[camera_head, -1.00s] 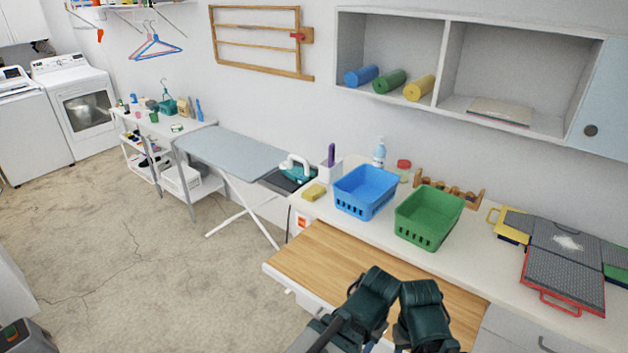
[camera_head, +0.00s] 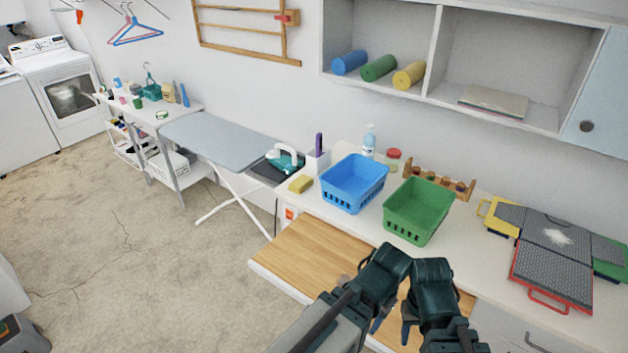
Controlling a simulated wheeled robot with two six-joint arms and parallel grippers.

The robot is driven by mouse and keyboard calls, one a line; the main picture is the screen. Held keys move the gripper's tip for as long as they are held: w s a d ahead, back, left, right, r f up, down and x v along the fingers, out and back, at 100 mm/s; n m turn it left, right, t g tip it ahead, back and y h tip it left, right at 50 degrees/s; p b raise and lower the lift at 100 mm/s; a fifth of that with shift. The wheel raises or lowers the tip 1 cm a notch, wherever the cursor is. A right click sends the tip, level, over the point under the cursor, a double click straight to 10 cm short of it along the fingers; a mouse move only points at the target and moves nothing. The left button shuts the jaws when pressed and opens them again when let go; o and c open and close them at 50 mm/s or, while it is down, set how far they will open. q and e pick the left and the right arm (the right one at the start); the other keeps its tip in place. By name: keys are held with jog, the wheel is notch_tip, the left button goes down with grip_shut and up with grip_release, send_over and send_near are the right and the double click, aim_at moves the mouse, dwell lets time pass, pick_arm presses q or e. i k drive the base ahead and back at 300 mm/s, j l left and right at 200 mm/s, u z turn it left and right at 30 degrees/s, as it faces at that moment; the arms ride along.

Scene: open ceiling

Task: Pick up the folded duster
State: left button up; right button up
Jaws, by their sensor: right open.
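A flat, folded-looking pale beige and grey item (camera_head: 493,103) lies in the right compartment of the open wall cabinet; I cannot tell if it is the duster. A small yellow block (camera_head: 300,184), like a sponge or folded cloth, lies at the counter's left end. My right gripper (camera_head: 408,325) is low in the picture, pointing down over the wooden board; it is open, and nothing shows in it. My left gripper (camera_head: 378,323) is just beside it, also over the board. Its jaws are mostly hidden by its own arm. Both grippers are apart from these items.
A blue basket (camera_head: 354,183) and a green basket (camera_head: 417,210) stand on the white counter (camera_head: 470,235). Grey mats with coloured frames (camera_head: 553,265) lie to the right. The wooden board (camera_head: 310,255) is bare. An ironing board (camera_head: 225,143) with an iron stands left.

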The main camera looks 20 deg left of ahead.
aim_at(302, 183)
jog(key=i+j+z, duration=0.4)
jog(key=j, duration=0.25)
jog(key=j+z, duration=0.15)
jog(key=j, duration=0.4)
jog(key=k+j+z, duration=0.2)
jog(key=j, duration=0.3)
jog(key=j+z, duration=0.15)
jog(key=j, duration=0.35)
